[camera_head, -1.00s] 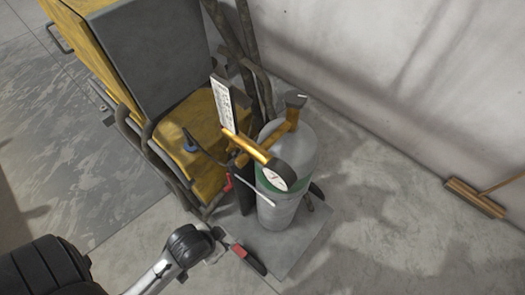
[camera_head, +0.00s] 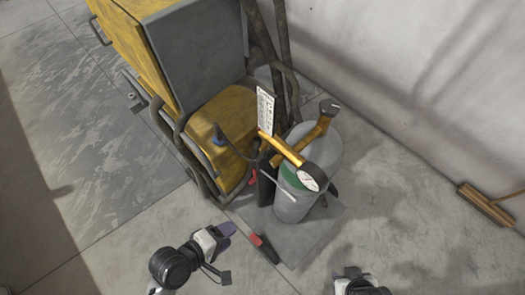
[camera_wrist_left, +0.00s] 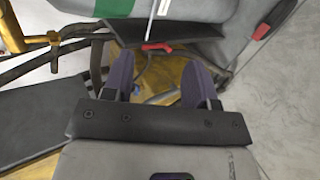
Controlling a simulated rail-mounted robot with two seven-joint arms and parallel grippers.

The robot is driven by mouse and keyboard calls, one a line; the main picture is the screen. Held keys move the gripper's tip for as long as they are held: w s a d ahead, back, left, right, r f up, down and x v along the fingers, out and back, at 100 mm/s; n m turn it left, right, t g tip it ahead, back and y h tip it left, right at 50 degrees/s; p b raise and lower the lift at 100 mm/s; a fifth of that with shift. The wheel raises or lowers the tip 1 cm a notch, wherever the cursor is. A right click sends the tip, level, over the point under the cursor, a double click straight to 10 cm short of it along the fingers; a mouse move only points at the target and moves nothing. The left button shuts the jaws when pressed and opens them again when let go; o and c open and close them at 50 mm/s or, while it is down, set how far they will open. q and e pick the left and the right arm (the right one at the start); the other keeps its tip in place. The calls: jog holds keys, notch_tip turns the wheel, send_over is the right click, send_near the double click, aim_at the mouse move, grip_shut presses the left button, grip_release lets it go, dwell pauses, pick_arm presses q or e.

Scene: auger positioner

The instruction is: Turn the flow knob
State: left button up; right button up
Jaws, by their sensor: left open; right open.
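A grey gas cylinder (camera_head: 297,208) with a green band stands upright on a flat plate. A brass regulator (camera_head: 285,150) on its top carries a round white gauge (camera_head: 309,179) and a dark knob-like end (camera_head: 329,106). I cannot tell for sure which part is the flow knob. My left gripper (camera_head: 226,233) is open and empty, in front of and left of the cylinder, apart from it. Its two purple fingers (camera_wrist_left: 159,80) stand spread in the left wrist view, with a red part (camera_wrist_left: 157,47) beyond them. My right gripper (camera_head: 350,274) is at the bottom edge, partly cut off.
A yellow and grey machine (camera_head: 195,55) with hoses stands behind and left of the cylinder. A red-and-black handled item (camera_head: 264,248) lies by the plate's front edge. A broom (camera_head: 486,205) is on the floor at right.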

pick_arm(q)
notch_tip(320, 180, up, 6)
jog(key=w+d+n+t+h+p, duration=0.2)
jog(key=w+n, duration=0.1)
jog(key=n, duration=0.4)
jog(key=n+t+h+p, duration=0.2)
jog(key=n+t+p, duration=0.15)
jog(key=n, duration=0.85)
send_near(272, 164)
jog(key=shift+m, duration=0.3)
jog(key=x, duration=1)
jog(key=shift+w+d+f, duration=0.15)
jog(key=shift+w+d, duration=0.05)
jog(key=shift+w, duration=0.05)
pick_arm(e)
notch_tip(272, 164, up, 6)
jog(key=shift+r, duration=0.25)
pick_arm(q)
jog(key=shift+c, duration=0.5)
pick_arm(e)
jog(key=shift+d, duration=0.15)
pick_arm(q)
jog(key=c, duration=0.8)
jog(key=shift+c, duration=0.2)
pick_arm(e)
jog(key=shift+r, duration=0.15)
